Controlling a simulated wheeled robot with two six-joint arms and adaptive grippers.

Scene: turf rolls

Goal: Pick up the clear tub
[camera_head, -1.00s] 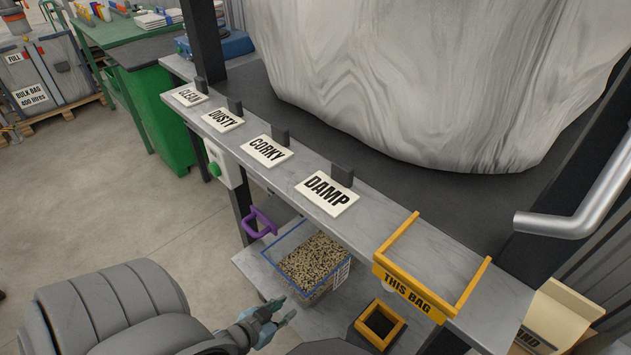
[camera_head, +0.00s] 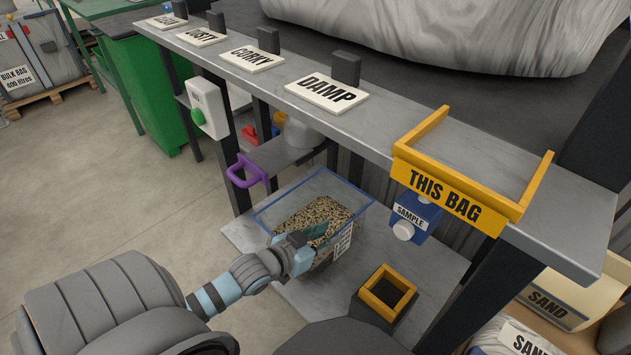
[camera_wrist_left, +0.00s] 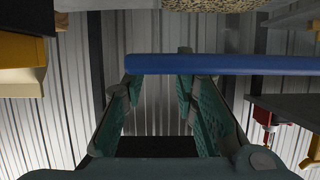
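The clear tub (camera_head: 300,196) has a blue rim and holds speckled granules (camera_head: 322,214). It stands upright on the lower grey shelf, under the counter. My left gripper (camera_head: 313,238) is at the tub's near side, at about rim height, and covers part of that wall. In the left wrist view the two fingers (camera_wrist_left: 158,88) are apart, with a clear gap between them. The tub's blue rim (camera_wrist_left: 230,65) crosses the picture at the fingertips; I cannot tell whether it touches them. My right gripper is not in view.
The counter (camera_head: 390,128) with its signs overhangs the tub from behind. A yellow "THIS BAG" frame (camera_head: 450,193) and a blue sample box (camera_head: 418,212) are to the right. A yellow-rimmed square opening (camera_head: 388,292) is near the tub. A purple handle (camera_head: 245,171) is left.

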